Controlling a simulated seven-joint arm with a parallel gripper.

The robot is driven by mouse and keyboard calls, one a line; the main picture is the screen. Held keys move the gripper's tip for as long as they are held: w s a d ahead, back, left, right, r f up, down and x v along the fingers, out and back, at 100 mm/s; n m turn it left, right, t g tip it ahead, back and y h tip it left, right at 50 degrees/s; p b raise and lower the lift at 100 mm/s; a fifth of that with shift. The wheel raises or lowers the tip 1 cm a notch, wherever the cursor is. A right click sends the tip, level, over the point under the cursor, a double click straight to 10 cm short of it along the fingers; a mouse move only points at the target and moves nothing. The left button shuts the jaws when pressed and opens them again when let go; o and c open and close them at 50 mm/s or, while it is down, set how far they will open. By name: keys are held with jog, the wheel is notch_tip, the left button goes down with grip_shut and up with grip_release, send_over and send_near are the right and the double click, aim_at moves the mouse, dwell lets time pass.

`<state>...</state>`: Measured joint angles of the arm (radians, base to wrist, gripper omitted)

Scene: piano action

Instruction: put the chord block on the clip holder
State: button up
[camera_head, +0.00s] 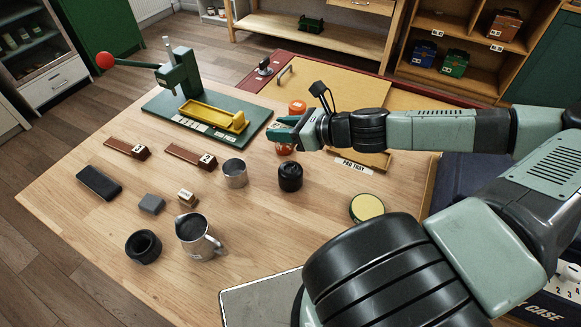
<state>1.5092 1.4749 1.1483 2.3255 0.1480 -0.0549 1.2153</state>
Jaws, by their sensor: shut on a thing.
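I cannot tell for sure which thing is the chord block. A small tan block with a pale label (187,197) lies at the left middle of the table, and two brown bars with white labels (190,155) (127,148) lie farther back. I cannot make out the clip holder for sure.
A green press base (160,103) with a yellow tray (213,117) stands at the back left. A metal cup (235,173), black knob (290,177), metal pitcher (196,240), black ring (143,247) and yellow-topped tin (367,207) stand nearby. An orange jar (297,106) is behind my gripper.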

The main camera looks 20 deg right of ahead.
aim_at(291, 168)
jog(key=shift+v, duration=1.15)
notch_tip(291, 168, down, 10)
jog(key=shift+s+a+r, duration=0.1)
jog(key=shift+s+r, duration=0.1)
jog(key=o, duration=1)
jog(key=shift+f, duration=0.1)
jog(key=shift+o, duration=0.2)
jog(key=shift+r, duration=0.2)
jog(key=v, duration=1.2)
